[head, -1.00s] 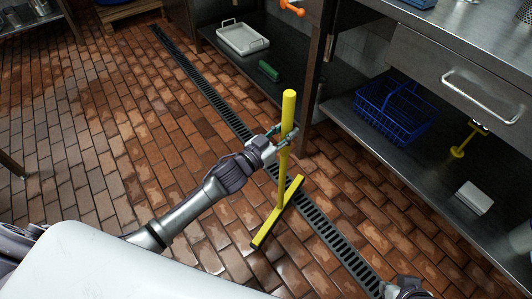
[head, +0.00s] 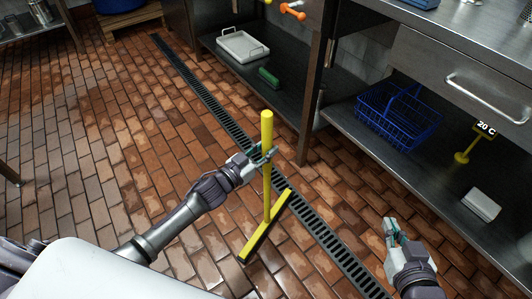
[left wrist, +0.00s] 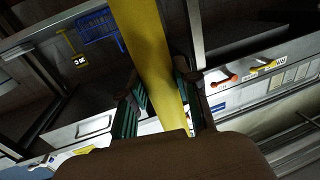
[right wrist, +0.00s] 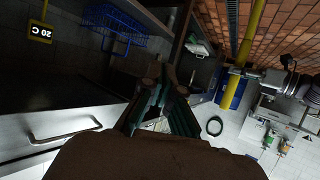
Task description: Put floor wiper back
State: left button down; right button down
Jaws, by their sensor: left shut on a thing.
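The yellow floor wiper (head: 267,195) stands nearly upright in the head view, with its long flat head (head: 266,228) low over the brick floor beside the drain. I cannot tell whether the head touches the floor. My left gripper (head: 262,153) is shut around the upper part of its handle. The handle passes between the fingers in the left wrist view (left wrist: 155,60) and also shows in the right wrist view (right wrist: 250,45). My right gripper (head: 392,232) is away to the right, empty, with its fingers close together in the right wrist view (right wrist: 160,82).
A drain grate (head: 215,108) runs diagonally across the floor. Steel counters stand along the right, with a blue basket (head: 398,120), a yellow "20 C" sign (head: 463,156) and a white block (head: 481,205) on the lower shelf. A white tray (head: 242,47) sits further back. Floor at left is open.

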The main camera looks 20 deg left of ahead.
pick_arm(q)
jog(key=shift+f, duration=0.35)
pick_arm(e)
jog(key=shift+w+a+r+t, duration=0.15)
jog(key=shift+w+r+t, duration=0.15)
jog(key=shift+r, duration=0.2)
jog(key=shift+w+a+r+t, duration=0.15)
jog(key=shift+w+r+t, duration=0.15)
jog(key=shift+r, duration=0.2)
pick_arm(q)
jog(key=shift+f, duration=0.15)
pick_arm(e)
jog(key=shift+r, duration=0.1)
pick_arm(q)
jog(key=c, duration=0.8)
grip_release()
jog(key=shift+c, duration=0.2)
